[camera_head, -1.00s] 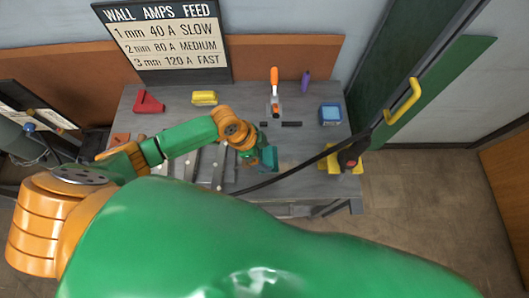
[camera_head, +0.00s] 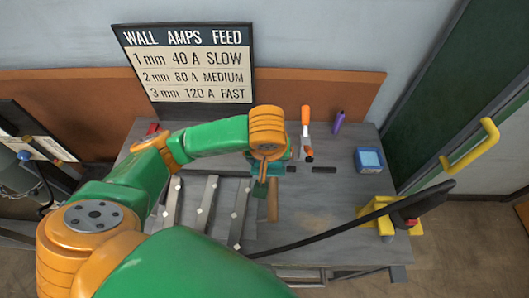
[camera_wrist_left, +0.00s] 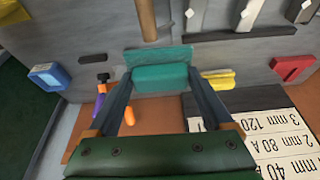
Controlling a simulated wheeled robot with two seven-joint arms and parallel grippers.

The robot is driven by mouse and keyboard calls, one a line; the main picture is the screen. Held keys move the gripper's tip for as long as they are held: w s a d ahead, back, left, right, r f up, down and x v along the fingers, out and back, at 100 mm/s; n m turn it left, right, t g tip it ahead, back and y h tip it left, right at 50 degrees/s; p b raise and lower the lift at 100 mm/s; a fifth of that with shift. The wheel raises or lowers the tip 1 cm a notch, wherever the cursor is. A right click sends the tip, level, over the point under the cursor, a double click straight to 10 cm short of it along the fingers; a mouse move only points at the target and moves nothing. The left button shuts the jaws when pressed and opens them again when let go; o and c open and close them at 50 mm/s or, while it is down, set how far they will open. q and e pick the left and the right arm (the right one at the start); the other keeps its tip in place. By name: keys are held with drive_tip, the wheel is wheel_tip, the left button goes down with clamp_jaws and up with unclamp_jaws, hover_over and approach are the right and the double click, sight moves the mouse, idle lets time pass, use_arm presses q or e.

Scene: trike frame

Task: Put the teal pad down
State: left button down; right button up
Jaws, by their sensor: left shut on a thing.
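The teal pad (camera_wrist_left: 160,77) is a teal block with a flat teal plate, held between the two fingers of my left gripper (camera_wrist_left: 160,92) in the left wrist view. I cannot tell whether the pad touches the table top. A wooden handle (camera_head: 273,201) lies close beside the pad; it also shows in the left wrist view (camera_wrist_left: 147,20). My right gripper is not in view.
Several steel strips (camera_head: 206,203) lie left of the pad. An orange-handled tool (camera_head: 306,130), a purple marker (camera_head: 338,122) and a blue box (camera_head: 369,159) stand farther back. A yellow stand (camera_head: 385,215) holds a black tool at the right. The table between looks clear.

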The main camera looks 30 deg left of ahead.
use_arm(q)
drive_tip(key=w+f+b, duration=0.1)
drive_tip(key=w+a+f+b, duration=0.1)
drive_tip(key=b, duration=0.1)
drive_tip(key=shift+w+a+f, duration=0.1)
drive_tip(key=shift+w+a, duration=0.15)
drive_tip(key=shift+w, duration=0.05)
drive_tip(key=w+a+f, duration=0.2)
drive_tip(key=w, duration=0.1)
drive_tip(key=w+a+f, duration=0.1)
drive_tip(key=w+f, duration=0.2)
drive_tip(key=w+a+f, duration=0.2)
drive_tip(key=w, duration=0.1)
drive_tip(key=shift+a+f+b, duration=0.35)
drive_tip(key=shift+s+f, duration=0.1)
drive_tip(key=shift+f, duration=1.45)
unclamp_jaws()
drive_tip(key=shift+r, duration=0.1)
drive_tip(key=shift+r+p, duration=0.35)
drive_tip(key=shift+r, duration=0.05)
drive_tip(key=p+v, duration=0.1)
drive_tip(key=v, duration=1)
drive_tip(key=shift+s, duration=0.15)
drive_tip(key=shift+d+r, duration=0.1)
